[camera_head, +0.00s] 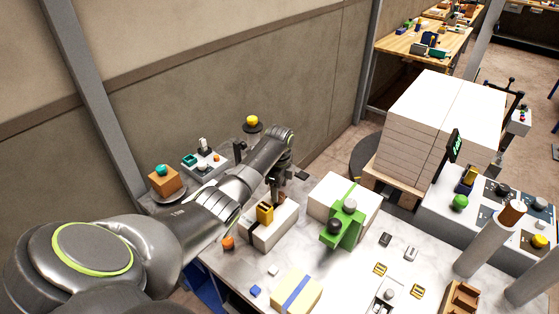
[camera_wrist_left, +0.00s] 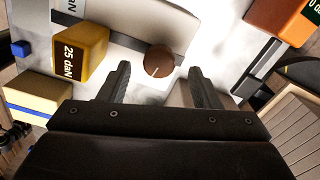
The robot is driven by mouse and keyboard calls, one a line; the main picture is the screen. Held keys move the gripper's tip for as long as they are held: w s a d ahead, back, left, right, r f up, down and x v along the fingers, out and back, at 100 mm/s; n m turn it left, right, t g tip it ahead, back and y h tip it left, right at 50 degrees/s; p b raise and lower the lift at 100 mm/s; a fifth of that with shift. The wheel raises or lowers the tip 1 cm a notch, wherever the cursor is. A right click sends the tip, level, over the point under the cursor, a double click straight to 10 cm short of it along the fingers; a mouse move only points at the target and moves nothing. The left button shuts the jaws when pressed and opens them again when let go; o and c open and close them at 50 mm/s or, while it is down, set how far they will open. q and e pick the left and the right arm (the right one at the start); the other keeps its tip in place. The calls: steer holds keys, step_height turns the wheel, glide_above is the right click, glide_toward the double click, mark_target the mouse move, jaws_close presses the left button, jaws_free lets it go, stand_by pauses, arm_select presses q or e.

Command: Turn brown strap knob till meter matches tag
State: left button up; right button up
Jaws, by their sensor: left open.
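In the left wrist view the brown knob (camera_wrist_left: 158,60) has a pale pointer line and sits on a pale surface. My left gripper (camera_wrist_left: 160,69) is open, its two fingers on either side of the knob with gaps visible. A yellow tag (camera_wrist_left: 80,52) reading "25 daN" stands to the left; in the head view a yellow block (camera_head: 265,213) stands on a white box. An orange box (camera_wrist_left: 279,18) at the wrist view's top right has a dark panel with cut-off text ending "0 daN". In the head view my left gripper (camera_head: 279,190) points down behind the yellow block. The right gripper is out of view.
A white ream with a green device (camera_head: 346,225) stands right of the left gripper. A tall white ream stack (camera_head: 440,115) is at the back right. A yellow block with a blue band (camera_head: 297,290) lies in front. Small parts are scattered on the table at the right.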

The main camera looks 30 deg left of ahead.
arm_select(q)
step_height(320, 180, up, 15)
stand_by(0.3)
stand_by(0.3)
stand_by(0.3)
